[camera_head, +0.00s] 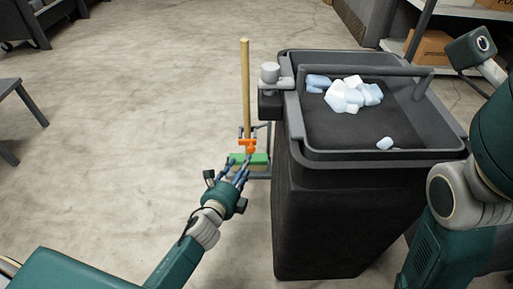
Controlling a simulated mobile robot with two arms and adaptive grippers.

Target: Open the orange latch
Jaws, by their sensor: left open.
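The orange latch (248,144) is a small piece low on an upright wooden pole (245,85), just above a green block (249,160). My left gripper (242,162) comes in from the lower left and is open. Its fingertips are just below the latch in the picture, in front of the green block. I cannot tell whether they touch the latch. Of my right arm, only links show at the right edge; its gripper is not clearly in view.
A large dark bin (330,215) stands right of the pole, with pale blue and white lumps (352,94) in its top tray. A grey knob (270,73) sticks out at its left corner. A bench (18,90) is at the left edge. The floor left of the pole is clear.

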